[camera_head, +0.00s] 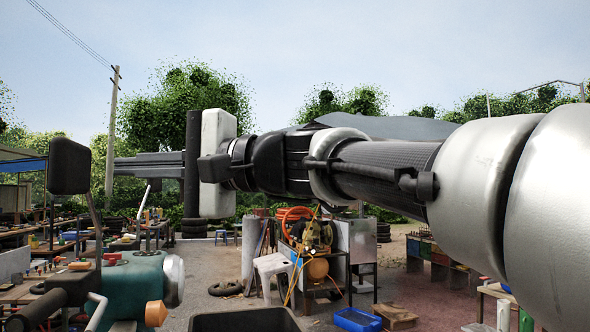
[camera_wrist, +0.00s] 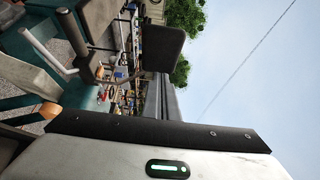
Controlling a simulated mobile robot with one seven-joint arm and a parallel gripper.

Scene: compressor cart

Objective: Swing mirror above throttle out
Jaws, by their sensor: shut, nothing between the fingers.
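The mirror (camera_head: 69,166) is a dark rounded square on a thin stem, standing above the black throttle grip (camera_head: 42,308) at the left of the head view. In the wrist view the mirror (camera_wrist: 163,47) appears sideways at upper middle. My gripper (camera_head: 118,167) reaches leftward at about the mirror's height, its fingers together and empty. A gap shows between the fingertips and the mirror's right edge; I cannot tell the depth between them.
A teal vehicle body with a round headlamp (camera_head: 174,281) and orange indicator (camera_head: 156,313) lies below my gripper. A silver lever (camera_head: 97,311) stands by the grip. The compressor cart (camera_head: 318,262), a white stool (camera_head: 273,274) and a blue crate (camera_head: 357,320) stand farther back. Air around the mirror is open.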

